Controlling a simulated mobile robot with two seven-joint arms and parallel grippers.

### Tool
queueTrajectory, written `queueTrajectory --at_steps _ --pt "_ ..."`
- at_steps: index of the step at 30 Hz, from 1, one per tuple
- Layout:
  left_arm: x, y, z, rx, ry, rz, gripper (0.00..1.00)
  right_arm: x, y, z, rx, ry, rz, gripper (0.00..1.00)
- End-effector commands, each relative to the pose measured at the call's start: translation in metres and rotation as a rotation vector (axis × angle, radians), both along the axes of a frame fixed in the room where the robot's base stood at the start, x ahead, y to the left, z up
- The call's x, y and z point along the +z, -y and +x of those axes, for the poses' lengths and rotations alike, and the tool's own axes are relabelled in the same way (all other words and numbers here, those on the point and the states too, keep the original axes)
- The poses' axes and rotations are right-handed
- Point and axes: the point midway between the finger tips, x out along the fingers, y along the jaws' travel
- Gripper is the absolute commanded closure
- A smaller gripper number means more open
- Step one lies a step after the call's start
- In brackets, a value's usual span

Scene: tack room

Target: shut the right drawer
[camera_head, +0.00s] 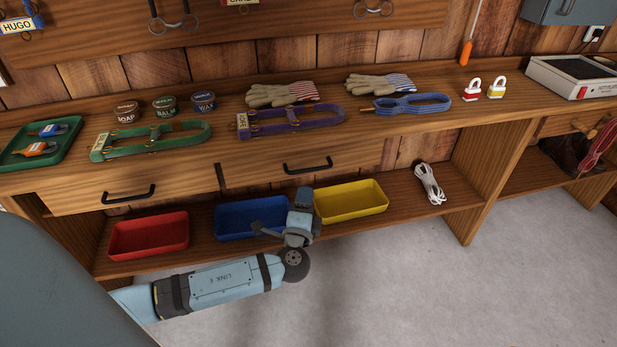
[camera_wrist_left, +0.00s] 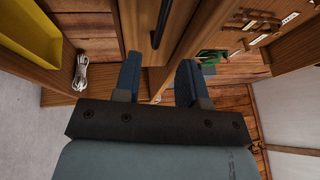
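The right drawer (camera_head: 345,160) is a wooden front with a black bar handle (camera_head: 308,167), under the bench top. Its front looks nearly in line with the left drawer; I cannot tell how far out it stands. My left gripper (camera_head: 286,212) is below the handle, in front of the lower shelf. In the left wrist view my left gripper (camera_wrist_left: 160,70) has its two fingers apart with nothing between them. A dark handle (camera_wrist_left: 160,22) shows beyond the fingertips, and I see no contact. My right gripper is in neither view.
The left drawer (camera_head: 80,194) has a similar handle. Red (camera_head: 150,236), blue (camera_head: 235,220) and yellow (camera_head: 350,202) bins and a white cable (camera_head: 429,184) are on the lower shelf. Halters, gloves and tins crowd the bench top (camera_head: 225,150). The grey floor (camera_head: 430,290) in front is clear.

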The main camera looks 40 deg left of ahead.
Motion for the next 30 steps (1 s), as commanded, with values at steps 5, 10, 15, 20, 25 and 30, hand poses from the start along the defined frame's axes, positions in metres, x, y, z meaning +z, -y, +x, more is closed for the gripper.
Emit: queueTrajectory --at_steps 5,10,15,20,25,30 --pt "-0.005 0.014 -0.027 0.000 -0.002 0.000 0.62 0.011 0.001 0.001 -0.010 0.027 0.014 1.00" --pt "-0.007 0.019 -0.038 0.000 0.000 0.000 0.62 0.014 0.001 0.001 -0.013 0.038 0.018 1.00" --pt "-0.008 0.020 -0.040 0.000 0.001 0.000 0.62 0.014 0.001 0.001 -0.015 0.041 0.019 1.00" --pt "-0.008 0.020 -0.040 0.000 0.001 0.000 0.62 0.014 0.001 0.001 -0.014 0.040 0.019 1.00" --pt "-0.007 0.020 -0.040 0.000 0.001 0.000 0.62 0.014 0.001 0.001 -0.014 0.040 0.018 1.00" --pt "0.003 0.020 -0.040 0.000 0.002 0.001 0.62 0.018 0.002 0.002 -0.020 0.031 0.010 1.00"
